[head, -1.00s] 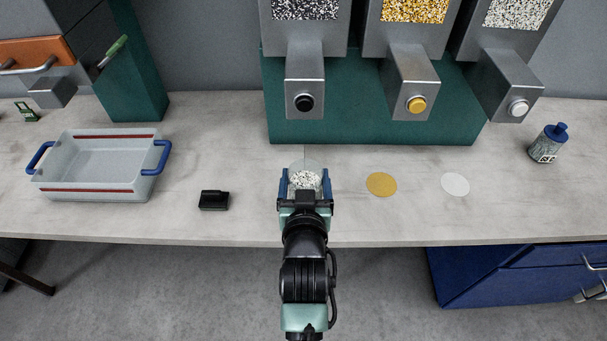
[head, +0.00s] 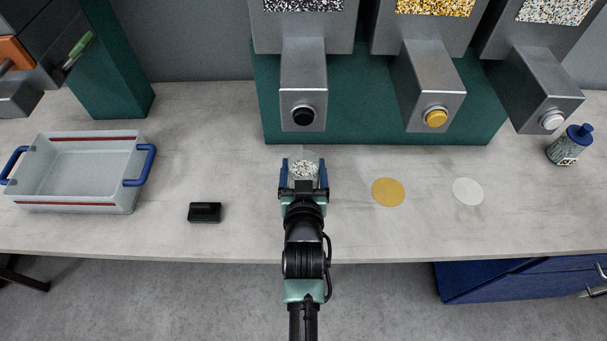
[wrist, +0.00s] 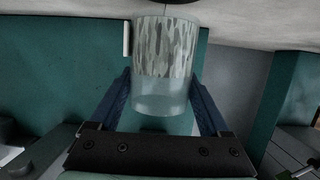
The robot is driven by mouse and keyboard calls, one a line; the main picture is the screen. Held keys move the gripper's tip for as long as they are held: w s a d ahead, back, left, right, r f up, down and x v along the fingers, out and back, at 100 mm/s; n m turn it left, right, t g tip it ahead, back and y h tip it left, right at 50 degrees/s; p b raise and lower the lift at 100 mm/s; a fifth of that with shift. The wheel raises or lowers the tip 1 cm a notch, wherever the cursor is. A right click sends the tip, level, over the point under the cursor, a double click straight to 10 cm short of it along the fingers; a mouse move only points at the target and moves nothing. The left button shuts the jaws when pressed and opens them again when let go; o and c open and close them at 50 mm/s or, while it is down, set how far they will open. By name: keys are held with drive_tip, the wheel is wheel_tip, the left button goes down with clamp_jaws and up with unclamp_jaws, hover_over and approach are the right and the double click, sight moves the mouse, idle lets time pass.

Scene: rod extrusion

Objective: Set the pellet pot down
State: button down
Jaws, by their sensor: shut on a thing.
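The pellet pot (head: 305,170) is a clear cup holding black-and-white pellets. My gripper (head: 304,164) is shut on it, with one blue finger on each side. In the head view the pot is in front of the black-button dispenser, over the pale worktop (head: 240,170). I cannot tell whether its base touches the worktop. The wrist view shows the clear pot (wrist: 164,60) between the blue fingers, with the pellets in the upper part of the picture. A yellow disc (head: 388,192) and a white disc (head: 468,191) lie to the right of the pot.
Dispensers with black (head: 303,116), yellow (head: 435,117) and white (head: 552,120) buttons overhang the back. A small black block (head: 205,212) lies between bin and gripper. A blue-capped bottle (head: 570,146) stands right.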

drive_tip(key=shift+f, duration=1.3)
drive_tip(key=shift+f, duration=0.2)
unclamp_jaws()
drive_tip(key=shift+s+r, duration=0.15)
drive_tip(key=v, duration=1.1)
drive_tip(key=shift+s, duration=0.35)
